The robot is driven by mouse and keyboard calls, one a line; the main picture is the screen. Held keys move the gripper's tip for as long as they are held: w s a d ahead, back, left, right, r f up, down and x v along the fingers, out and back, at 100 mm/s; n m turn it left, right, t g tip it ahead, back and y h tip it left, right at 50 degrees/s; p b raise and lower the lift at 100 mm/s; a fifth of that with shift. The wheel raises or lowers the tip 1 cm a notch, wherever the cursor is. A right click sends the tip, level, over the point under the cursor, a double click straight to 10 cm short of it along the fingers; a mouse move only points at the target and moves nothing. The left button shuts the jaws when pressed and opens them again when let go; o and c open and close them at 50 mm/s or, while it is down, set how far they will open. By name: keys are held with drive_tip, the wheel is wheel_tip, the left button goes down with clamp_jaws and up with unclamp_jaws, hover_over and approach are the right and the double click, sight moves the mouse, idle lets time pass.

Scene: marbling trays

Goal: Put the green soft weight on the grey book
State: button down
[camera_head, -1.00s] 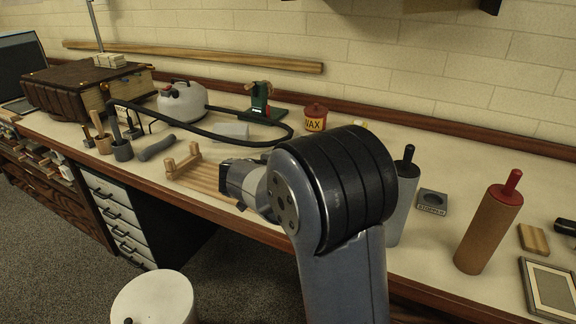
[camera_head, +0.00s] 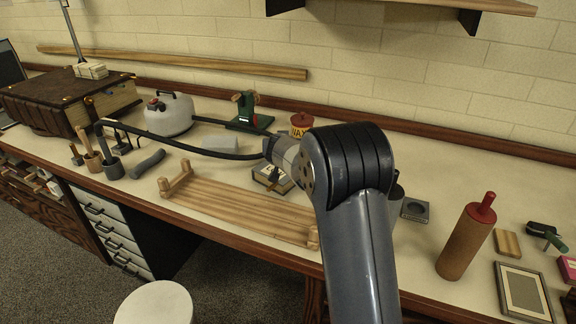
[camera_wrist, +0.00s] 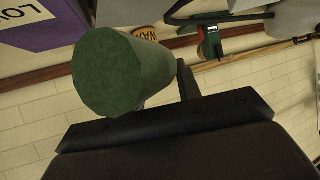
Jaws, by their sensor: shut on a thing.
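The green soft weight (camera_wrist: 107,73) is a dull green cylinder, large in the wrist view. My gripper (camera_wrist: 187,82) is shut on it, with one dark finger showing beside it. In the head view the weight cannot be made out; my wrist and arm cover that spot. A small book-like thing with pale edges and a lettered label (camera_head: 266,177) lies on the bench just below my wrist, partly covered. I cannot tell for sure if it is the grey book. The wrist view shows a purple lettered thing (camera_wrist: 45,30) at the upper left.
A wooden rack (camera_head: 235,212) lies along the bench front. A white canister (camera_head: 168,116) with a black hose, a green stand (camera_head: 247,112) and a wax tin (camera_head: 301,122) are behind. A red-handled roller (camera_head: 466,238) stands at right. A large brown book (camera_head: 50,108) is at left.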

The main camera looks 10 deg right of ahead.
sight(284, 178)
wheel_tip(284, 178, down, 8)
drive_tip(key=b, duration=0.3)
drive_tip(key=shift+f, duration=0.15)
drive_tip(key=shift+f+b, duration=0.5)
drive_tip(key=shift+b, duration=0.5)
drive_tip(key=c, duration=1)
unclamp_jaws()
drive_tip(key=shift+s+r+p, duration=0.1)
drive_tip(key=shift+r+p, duration=0.6)
drive_tip(key=shift+p, duration=0.2)
drive_tip(key=b+v, duration=0.2)
drive_tip(key=v, duration=0.9)
drive_tip(key=shift+s+a, duration=0.1)
drive_tip(key=shift+s, duration=0.25)
drive_tip(key=shift+w, duration=0.1)
